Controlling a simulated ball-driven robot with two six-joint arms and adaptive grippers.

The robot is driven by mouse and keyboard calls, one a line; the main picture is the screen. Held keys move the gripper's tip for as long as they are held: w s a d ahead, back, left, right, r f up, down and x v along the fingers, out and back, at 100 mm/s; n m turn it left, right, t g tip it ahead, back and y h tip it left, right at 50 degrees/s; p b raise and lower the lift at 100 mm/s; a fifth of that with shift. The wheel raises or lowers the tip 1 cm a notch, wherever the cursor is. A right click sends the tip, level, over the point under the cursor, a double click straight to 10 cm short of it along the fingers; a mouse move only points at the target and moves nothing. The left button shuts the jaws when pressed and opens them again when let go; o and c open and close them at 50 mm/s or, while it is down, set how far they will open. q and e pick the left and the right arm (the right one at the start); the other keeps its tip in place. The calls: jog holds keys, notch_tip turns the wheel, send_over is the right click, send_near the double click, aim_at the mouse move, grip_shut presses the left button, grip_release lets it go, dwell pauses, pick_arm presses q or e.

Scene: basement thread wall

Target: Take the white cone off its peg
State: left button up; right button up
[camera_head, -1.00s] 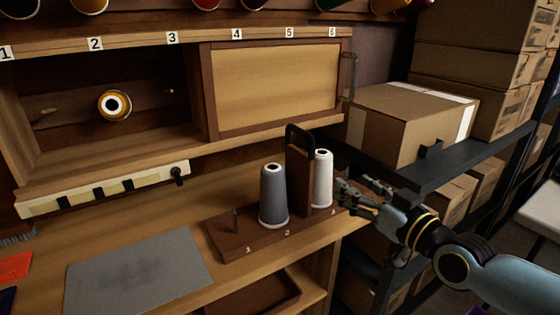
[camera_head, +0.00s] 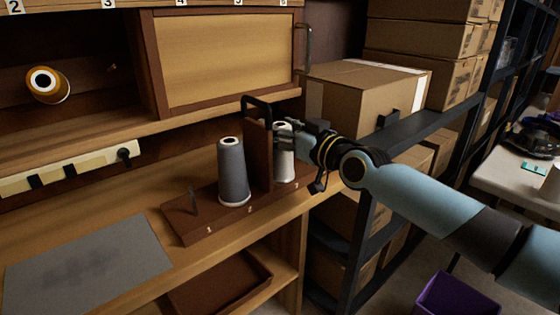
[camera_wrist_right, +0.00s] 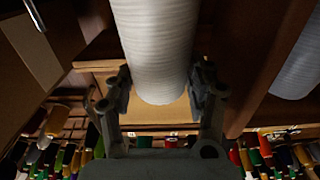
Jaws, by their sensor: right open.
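The white cone (camera_head: 284,166) stands upright on the dark wooden peg board (camera_head: 183,227), at the place marked 3. In the head view its upper part is partly covered by my right gripper (camera_head: 301,136). In the right wrist view the white cone (camera_wrist_right: 155,35) fills the space between my right gripper's two fingers (camera_wrist_right: 161,85). The fingers are open, one on each side of it; whether they touch it I cannot tell. The peg inside the cone is hidden. My left gripper is not in view.
A grey cone (camera_head: 233,172) stands at place 2, left of the upright wooden divider (camera_head: 260,155) with its black handle. A cardboard box (camera_head: 360,98) stands close behind my right arm. A grey mat (camera_head: 85,265) lies at the left.

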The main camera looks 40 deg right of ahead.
grip_shut()
dwell(0.3)
jog(key=shift+r, duration=0.15)
